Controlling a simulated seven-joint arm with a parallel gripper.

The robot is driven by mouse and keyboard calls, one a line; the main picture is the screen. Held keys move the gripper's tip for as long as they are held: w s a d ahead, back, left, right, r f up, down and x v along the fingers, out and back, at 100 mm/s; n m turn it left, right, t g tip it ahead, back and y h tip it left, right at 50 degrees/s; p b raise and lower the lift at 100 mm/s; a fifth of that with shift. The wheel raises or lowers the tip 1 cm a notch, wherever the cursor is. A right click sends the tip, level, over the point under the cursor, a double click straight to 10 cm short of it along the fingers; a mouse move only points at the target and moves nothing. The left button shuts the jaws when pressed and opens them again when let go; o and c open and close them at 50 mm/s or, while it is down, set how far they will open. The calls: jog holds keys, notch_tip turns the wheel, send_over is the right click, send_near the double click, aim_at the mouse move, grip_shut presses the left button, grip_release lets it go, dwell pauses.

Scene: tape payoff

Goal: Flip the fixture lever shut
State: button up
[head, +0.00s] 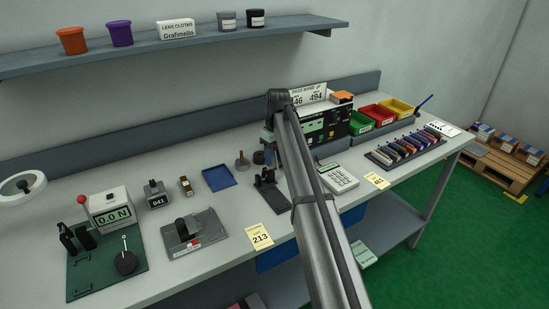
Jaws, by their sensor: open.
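A green-based fixture (107,268) lies at the left front of the bench. A lever with a red ball knob (82,200) stands up at its back left, beside a white gauge box (110,208) reading 0.0 N. Black upright blocks (77,239) stand at its left, and a black disc (126,263) with a thin pale arm (125,244) sits at its right. Which part is the fixture lever is unclear. My gripper (268,143) is over the middle of the bench, well right of the fixture and apart from it. My arm partly hides it; its fingers are small here.
A grey block with a black knob (193,233) sits right of the fixture. A small weight (156,194), blue tray (219,177) and black stand (270,190) lie behind. A shelf (180,53) hangs above. Coloured bins (380,112) and a calculator (337,178) are right.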

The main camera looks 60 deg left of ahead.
jog(key=shift+f, duration=0.3)
grip_shut()
dwell(0.3)
